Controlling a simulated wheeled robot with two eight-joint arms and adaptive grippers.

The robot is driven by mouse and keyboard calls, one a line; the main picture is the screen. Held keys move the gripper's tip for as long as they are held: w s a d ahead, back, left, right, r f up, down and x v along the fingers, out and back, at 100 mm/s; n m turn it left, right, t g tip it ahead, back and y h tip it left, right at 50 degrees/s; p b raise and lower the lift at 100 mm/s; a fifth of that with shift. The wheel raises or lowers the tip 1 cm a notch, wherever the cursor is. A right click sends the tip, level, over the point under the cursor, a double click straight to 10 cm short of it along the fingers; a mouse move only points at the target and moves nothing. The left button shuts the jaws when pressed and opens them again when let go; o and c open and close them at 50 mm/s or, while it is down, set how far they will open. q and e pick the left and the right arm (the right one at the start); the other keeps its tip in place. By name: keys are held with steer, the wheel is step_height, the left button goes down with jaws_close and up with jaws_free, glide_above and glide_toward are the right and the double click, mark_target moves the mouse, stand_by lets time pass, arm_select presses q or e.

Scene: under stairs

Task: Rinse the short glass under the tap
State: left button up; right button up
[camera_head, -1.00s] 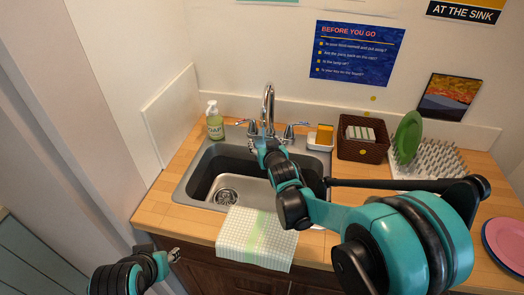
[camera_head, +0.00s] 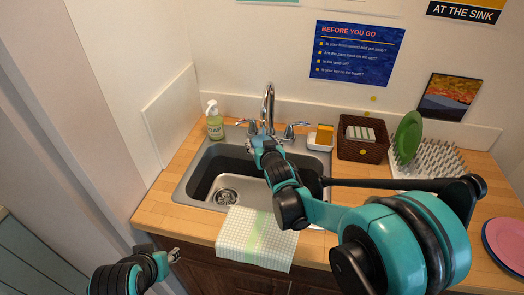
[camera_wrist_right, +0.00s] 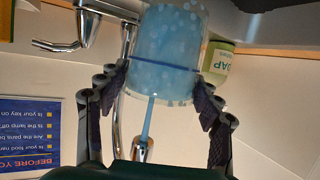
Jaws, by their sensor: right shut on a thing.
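The short glass (camera_wrist_right: 170,40) is clear with a bluish tint and pale spots, and sits between the fingers of my right gripper (camera_wrist_right: 160,95) in the upside-down right wrist view. The gripper is shut on it. In the head view my right gripper (camera_head: 256,146) is over the sink (camera_head: 205,165), just in front of the tap (camera_head: 268,105), and hides the glass. The wrist view shows the tap's spout end (camera_wrist_right: 142,150) with a thin blue stream running from it to the glass. My left gripper (camera_head: 174,256) is low at the front left, too small to read.
A soap bottle (camera_head: 215,122) stands at the sink's back left. A sponge holder (camera_head: 322,138), a brown basket (camera_head: 363,150) and a dish rack (camera_head: 430,165) with a green plate (camera_head: 408,137) are to the right. A towel (camera_head: 257,240) hangs over the front edge.

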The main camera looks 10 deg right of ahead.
steer(key=s+a, duration=0.1)
steer(key=s, duration=0.7)
steer(key=shift+p, duration=0.4)
stand_by(0.3)
steer(key=shift+a, duration=0.1)
stand_by(1.1)
steer(key=s+r+p, duration=0.4)
steer(key=s, duration=0.1)
steer(key=shift+a, duration=0.4)
